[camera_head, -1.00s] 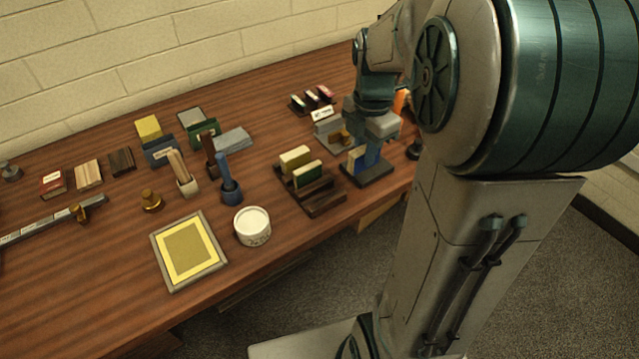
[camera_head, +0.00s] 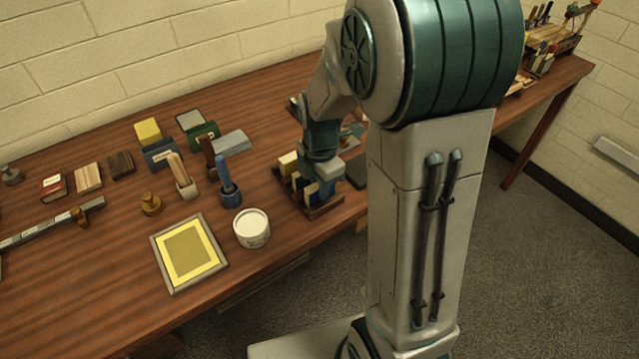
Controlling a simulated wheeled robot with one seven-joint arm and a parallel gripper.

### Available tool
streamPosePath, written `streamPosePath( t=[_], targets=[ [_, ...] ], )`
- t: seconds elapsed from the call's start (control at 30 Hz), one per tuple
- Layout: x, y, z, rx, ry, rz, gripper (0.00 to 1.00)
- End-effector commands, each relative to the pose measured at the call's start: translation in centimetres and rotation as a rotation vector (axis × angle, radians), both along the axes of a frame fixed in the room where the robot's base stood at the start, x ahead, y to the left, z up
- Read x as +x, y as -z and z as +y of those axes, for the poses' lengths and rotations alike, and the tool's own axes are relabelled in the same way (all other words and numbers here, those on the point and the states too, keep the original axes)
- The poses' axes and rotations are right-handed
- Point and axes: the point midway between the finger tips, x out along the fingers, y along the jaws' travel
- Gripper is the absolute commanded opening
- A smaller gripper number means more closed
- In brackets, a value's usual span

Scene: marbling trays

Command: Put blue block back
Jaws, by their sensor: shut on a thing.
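My gripper (camera_head: 322,176) is over the dark slotted wooden rack (camera_head: 322,211) near the table's front edge. It is shut on a dark blue block (camera_head: 326,190), small and partly hidden by the gripper. The block is upright at the rack's right part; I cannot tell if it is seated in a slot or just above it. A pale yellow block (camera_head: 288,162) stands in the rack at the back left. A green block beside it is mostly hidden by my gripper.
A dark stand (camera_head: 356,171) lies just right of the rack, partly behind my arm. A white round tub (camera_head: 251,228) and a framed yellow tray (camera_head: 188,253) are to the left. A blue holder (camera_head: 229,191) stands behind the tub.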

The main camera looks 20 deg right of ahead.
Motion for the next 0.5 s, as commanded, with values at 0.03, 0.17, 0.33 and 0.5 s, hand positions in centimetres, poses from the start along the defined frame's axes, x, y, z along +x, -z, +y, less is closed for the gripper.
streamPosePath(
  t=[0.03,0.17,0.33,0.5],
  targets=[
    [0.02,-0.02,0.00,0.000,0.000,0.000,0.00],
    [0.02,0.22,-0.02,0.000,0.000,0.000,0.00],
    [0.02,0.28,-0.02,0.000,0.000,0.000,0.39],
    [0.02,0.27,-0.02,0.000,0.000,0.000,0.39]
  ],
)
